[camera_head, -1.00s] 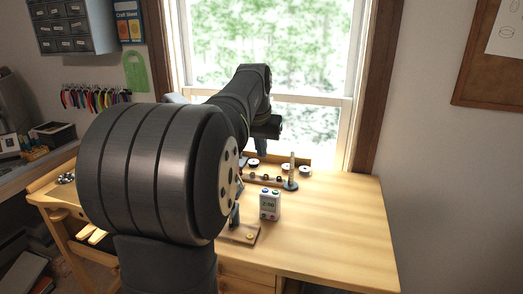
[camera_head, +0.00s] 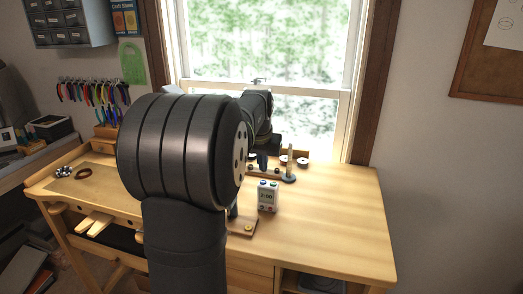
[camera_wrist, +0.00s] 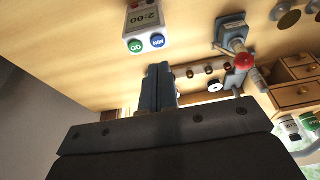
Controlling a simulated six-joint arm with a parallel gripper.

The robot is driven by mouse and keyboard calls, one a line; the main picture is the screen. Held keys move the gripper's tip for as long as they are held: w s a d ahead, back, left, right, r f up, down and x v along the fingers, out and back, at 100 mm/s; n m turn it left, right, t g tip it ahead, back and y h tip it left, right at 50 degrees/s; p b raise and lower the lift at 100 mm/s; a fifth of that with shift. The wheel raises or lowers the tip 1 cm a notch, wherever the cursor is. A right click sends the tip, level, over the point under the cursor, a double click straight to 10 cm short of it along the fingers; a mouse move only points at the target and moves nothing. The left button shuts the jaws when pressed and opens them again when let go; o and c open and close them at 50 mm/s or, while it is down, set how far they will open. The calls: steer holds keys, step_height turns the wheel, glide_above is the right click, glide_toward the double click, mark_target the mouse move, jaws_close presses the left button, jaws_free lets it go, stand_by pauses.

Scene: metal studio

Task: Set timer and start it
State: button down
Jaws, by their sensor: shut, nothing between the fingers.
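The timer (camera_head: 268,197) is a small white box standing upright on the wooden bench, with coloured buttons on its top and front. In the wrist view the timer (camera_wrist: 149,28) appears upside down near the top, its display reading 2:00. A green GO button (camera_wrist: 136,46) and a blue MIN button (camera_wrist: 157,41) show on its near end. My gripper (camera_wrist: 159,70) is shut and empty, its fingertips just beside the timer in that picture, apart from it. In the head view my gripper (camera_head: 262,160) is behind the timer, partly hidden by my arm.
A blue-based post (camera_head: 289,164) and several spools (camera_head: 302,161) stand behind the timer. A small wooden board (camera_head: 243,227) lies in front of it. In the wrist view a red-knobbed tool (camera_wrist: 242,61) stands nearby. The bench's right side is clear.

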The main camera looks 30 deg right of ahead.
mark_target(264, 181)
steer(key=shift+f, duration=2.15)
